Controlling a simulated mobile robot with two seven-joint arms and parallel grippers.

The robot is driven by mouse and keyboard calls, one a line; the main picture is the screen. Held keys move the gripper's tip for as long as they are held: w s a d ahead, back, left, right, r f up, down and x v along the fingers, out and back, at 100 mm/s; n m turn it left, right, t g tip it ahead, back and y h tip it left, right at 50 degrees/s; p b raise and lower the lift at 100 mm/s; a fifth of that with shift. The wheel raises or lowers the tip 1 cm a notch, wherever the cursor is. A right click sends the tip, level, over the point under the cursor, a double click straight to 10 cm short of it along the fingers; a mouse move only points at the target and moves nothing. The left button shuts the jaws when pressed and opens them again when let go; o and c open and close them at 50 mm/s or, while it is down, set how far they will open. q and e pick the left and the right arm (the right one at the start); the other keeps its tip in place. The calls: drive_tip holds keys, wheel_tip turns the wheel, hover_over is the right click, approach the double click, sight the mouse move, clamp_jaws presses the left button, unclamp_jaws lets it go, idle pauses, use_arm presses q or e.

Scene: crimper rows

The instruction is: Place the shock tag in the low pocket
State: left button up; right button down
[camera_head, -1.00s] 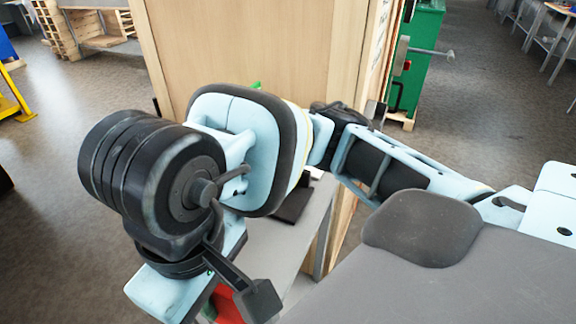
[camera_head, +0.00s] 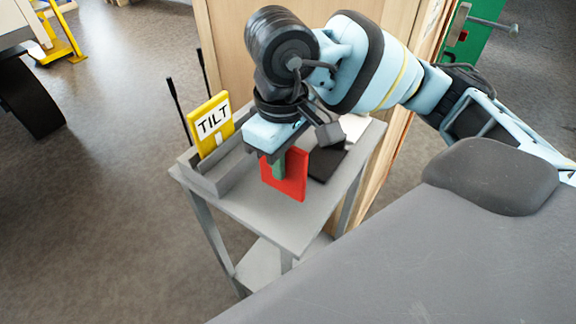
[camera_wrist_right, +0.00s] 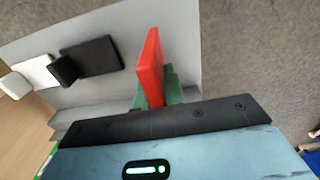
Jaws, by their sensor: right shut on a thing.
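My right gripper (camera_head: 281,165) points down over the small grey table and is shut on a flat red tag (camera_head: 294,178), taken as the shock tag; no lettering shows on it. In the right wrist view the red tag (camera_wrist_right: 152,66) stands out from between the green fingers (camera_wrist_right: 155,98). A grey holder (camera_head: 210,185) sits on the table's left side, left of the gripper and apart from the red tag. A yellow tag marked TILT (camera_head: 211,123) stands upright at its back. The low pocket's inside is hard to make out. My left gripper is not in view.
A black flat object (camera_head: 328,162) lies on the grey table (camera_head: 285,222) right of the red tag, with a white item (camera_head: 355,128) behind. Thin black rods (camera_head: 178,110) rise by the holder. A wooden panel (camera_head: 230,45) stands behind. The table's front part is clear.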

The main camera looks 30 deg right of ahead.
sight(287, 166)
drive_tip(key=f, duration=0.1)
drive_tip(key=w+d+f, duration=0.1)
drive_tip(key=shift+d+f+p, duration=0.15)
drive_tip(key=shift+f+p, duration=0.2)
drive_tip(key=shift+f, duration=0.5)
drive_tip(key=shift+f, duration=0.2)
drive_tip(key=c, duration=1.5)
unclamp_jaws()
wheel_tip(287, 166, up, 12)
drive_tip(key=shift+r, duration=0.2)
